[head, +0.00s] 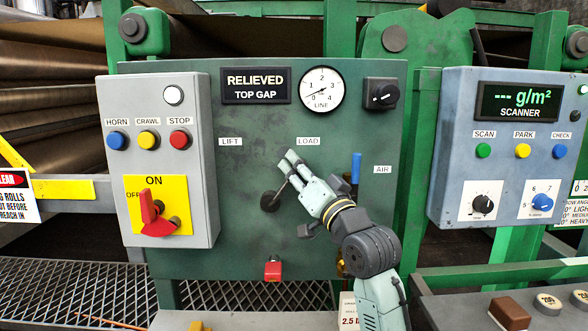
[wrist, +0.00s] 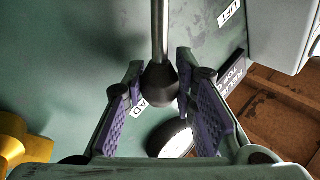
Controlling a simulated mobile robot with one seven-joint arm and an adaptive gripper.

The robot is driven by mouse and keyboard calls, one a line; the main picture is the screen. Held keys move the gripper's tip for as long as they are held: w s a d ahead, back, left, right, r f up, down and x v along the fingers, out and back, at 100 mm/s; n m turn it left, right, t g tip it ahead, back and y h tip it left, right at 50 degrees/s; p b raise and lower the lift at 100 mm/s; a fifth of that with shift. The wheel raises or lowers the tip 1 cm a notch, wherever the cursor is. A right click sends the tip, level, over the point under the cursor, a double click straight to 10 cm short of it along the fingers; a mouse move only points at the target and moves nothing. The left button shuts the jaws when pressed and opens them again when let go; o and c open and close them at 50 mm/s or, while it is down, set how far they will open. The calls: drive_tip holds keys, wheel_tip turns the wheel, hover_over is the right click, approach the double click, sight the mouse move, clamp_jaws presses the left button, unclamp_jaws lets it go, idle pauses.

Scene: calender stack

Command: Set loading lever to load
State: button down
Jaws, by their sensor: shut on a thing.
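The loading lever (head: 280,192) is a metal rod rising up and to the right from a dark pivot on the green panel (head: 240,250). It leans toward the LOAD label (head: 307,141), away from the LIFT label (head: 230,141). My gripper (head: 291,158) is around its upper end, just below and left of the LOAD label, and hides the knob there. In the wrist view, the black knob (wrist: 158,88) sits between the purple finger pads of my gripper (wrist: 158,78), with the rod (wrist: 161,30) running up. My gripper is shut on the lever.
The display (head: 255,86) reads RELIEVED TOP GAP. The line gauge (head: 322,89) needle points low left. A blue-handled AIR lever (head: 356,168) stands close right of my gripper. A grey switch box (head: 160,160) juts out at left, a scanner box (head: 505,150) at right.

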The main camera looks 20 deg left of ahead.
drive_tip(key=shift+d, duration=0.1)
idle(0.3)
drive_tip(key=c, duration=1.3)
unclamp_jaws()
drive_tip(key=v, duration=1.2)
